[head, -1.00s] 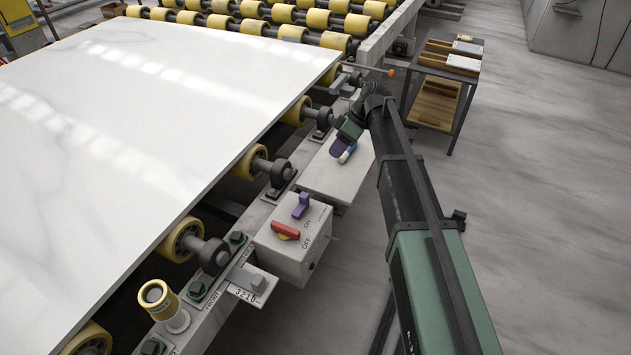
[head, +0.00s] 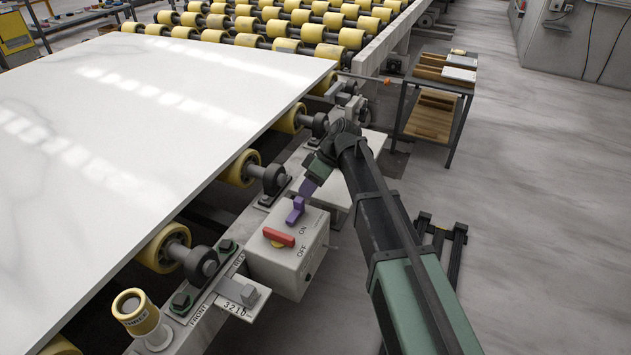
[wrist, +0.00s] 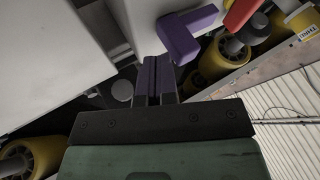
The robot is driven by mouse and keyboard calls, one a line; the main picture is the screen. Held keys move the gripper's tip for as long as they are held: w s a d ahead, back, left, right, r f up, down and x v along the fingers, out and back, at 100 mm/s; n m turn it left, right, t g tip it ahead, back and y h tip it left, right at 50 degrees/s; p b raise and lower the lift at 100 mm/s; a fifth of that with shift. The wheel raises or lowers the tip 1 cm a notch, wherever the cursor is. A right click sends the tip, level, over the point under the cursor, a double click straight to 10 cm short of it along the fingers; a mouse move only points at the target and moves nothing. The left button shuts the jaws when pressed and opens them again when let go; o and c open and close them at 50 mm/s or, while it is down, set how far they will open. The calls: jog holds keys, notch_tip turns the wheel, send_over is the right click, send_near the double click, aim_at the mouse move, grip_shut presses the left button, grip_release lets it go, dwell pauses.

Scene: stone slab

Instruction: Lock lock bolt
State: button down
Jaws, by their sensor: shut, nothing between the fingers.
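The lock bolt seems to be the purple L-shaped piece (head: 295,210) on top of the pale switch box, beside the red handle (head: 279,237). In the wrist view the purple piece (wrist: 184,38) is just beyond and right of my fingertips, and the red handle (wrist: 240,12) is at the top right. My gripper (head: 304,190) has purple fingers, shut and empty, pointing down at the far side of the purple piece. In the wrist view the fingers (wrist: 157,62) lie side by side. Whether they touch the piece is unclear.
The switch box (head: 284,268) is marked ON and OFF and is fixed to the conveyor frame. A white stone slab (head: 150,130) lies on yellow rollers to the left. A yellow-capped post (head: 135,308) stands at the front left. A cart (head: 436,100) stands at the back right.

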aim_at(299, 211)
jog(key=shift+s+a, duration=0.15)
jog(key=shift+s, duration=0.1)
jog(key=s, duration=0.1)
jog(key=s+a, duration=0.2)
jog(key=s, duration=0.1)
jog(key=shift+s, duration=0.1)
dwell(0.3)
jog(key=w, duration=0.1)
jog(key=w+d, duration=0.1)
jog(key=w, duration=0.1)
jog(key=w+d+r+p, duration=0.1)
jog(key=shift+w+d, duration=0.1)
jog(key=shift+w, duration=0.05)
jog(key=p+v, duration=0.7)
jog(key=v, duration=0.2)
